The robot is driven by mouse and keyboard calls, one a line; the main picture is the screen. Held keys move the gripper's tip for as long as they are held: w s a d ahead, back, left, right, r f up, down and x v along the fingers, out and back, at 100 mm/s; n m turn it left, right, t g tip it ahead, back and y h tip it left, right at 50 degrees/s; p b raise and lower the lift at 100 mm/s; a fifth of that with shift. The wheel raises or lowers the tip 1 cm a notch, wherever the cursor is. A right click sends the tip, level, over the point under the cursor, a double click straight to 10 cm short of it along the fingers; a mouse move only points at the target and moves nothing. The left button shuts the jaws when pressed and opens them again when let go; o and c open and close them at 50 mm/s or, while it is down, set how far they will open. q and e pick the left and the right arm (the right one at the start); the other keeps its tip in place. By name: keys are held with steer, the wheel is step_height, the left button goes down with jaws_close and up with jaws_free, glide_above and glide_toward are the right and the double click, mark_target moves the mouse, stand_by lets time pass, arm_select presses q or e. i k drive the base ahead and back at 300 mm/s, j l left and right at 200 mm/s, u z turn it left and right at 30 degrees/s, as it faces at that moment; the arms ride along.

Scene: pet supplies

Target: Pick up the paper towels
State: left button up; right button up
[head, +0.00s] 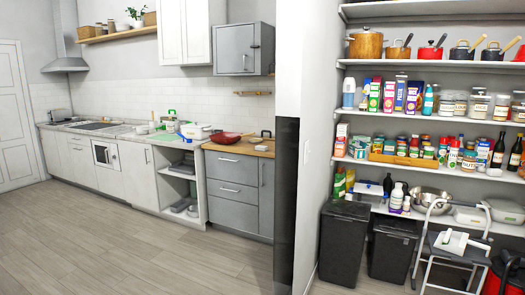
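I cannot make out paper towels for certain in the head view. A white object, partly rounded (455,243), lies on the grey step stool (424,262) at the lower right; it may be a roll, but it is too small to tell. Neither of my grippers shows in the head view.
Pantry shelves (430,121) with pots, boxes, jars and bottles fill the right. Two black bins (343,245) (392,250) stand below. A red and black object (505,275) is at the right edge. Kitchen counters (120,135) line the left wall. The wooden floor (120,250) is clear.

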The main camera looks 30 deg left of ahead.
mark_target(259, 148)
steer(key=i+j+u, duration=0.95)
steer(key=i, duration=0.3)
steer(key=i+u, duration=0.3)
steer(key=i, duration=0.15)
steer(key=i+j+u, duration=0.2)
steer(key=i+u, duration=0.15)
steer(key=i, duration=0.2)
steer(key=i+u, duration=0.4)
steer(key=i+l+u, duration=0.15)
steer(key=i+u, duration=0.2)
steer(key=i, duration=0.3)
steer(key=i+z, duration=0.45)
steer(key=i+j+z, duration=0.1)
steer(key=i+z, duration=0.35)
steer(key=i+j+z, duration=0.25)
steer(key=z, duration=0.2)
steer(key=i+j+z, duration=0.1)
steer(key=i+z, duration=0.15)
steer(key=z, duration=0.2)
steer(key=i+j+z, duration=0.2)
steer(key=z, duration=0.3)
steer(key=i+j+z, duration=0.2)
steer(key=z, duration=0.25)
steer(key=i+j+z, duration=0.1)
steer(key=j+z, duration=0.35)
